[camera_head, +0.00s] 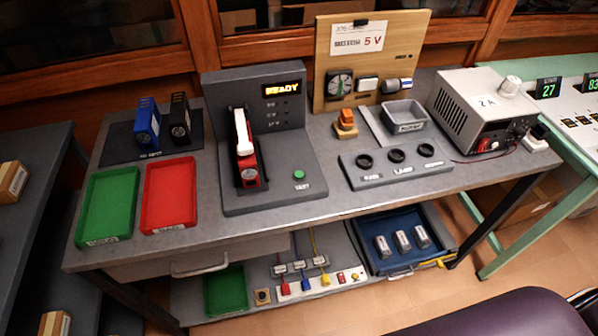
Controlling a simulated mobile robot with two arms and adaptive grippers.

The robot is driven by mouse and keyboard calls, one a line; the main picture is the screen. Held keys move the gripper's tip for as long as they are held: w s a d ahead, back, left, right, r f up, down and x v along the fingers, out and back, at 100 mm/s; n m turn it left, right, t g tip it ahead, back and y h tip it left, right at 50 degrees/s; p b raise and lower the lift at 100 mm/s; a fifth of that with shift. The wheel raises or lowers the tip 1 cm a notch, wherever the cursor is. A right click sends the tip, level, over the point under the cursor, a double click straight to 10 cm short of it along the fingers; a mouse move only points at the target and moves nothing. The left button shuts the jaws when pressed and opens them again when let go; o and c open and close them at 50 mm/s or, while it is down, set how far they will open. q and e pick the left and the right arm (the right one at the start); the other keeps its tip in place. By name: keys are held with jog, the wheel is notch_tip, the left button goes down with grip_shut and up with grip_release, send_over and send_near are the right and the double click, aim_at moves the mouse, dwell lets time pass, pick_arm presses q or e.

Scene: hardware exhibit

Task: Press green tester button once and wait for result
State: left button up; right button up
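The dark grey tester (262,130) stands on the middle of the workbench, with a flat base and an upright back panel. Its display (282,88) reads "READY" in yellow letters. The green tester button (299,175) sits at the right front of the base, above a small white label. A red device with a white top (245,150) stands upright in the black holder on the tester's left side. Nothing touches the button. Neither of my grippers is in view.
A green tray (91,232) and a red tray (151,221) lie left of the tester, with blue and black devices (147,125) behind them. Right of it are a grey block with round holes (371,186), a small grey bin (418,110) and a power supply (470,133). A purple seat (490,318) is at bottom right.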

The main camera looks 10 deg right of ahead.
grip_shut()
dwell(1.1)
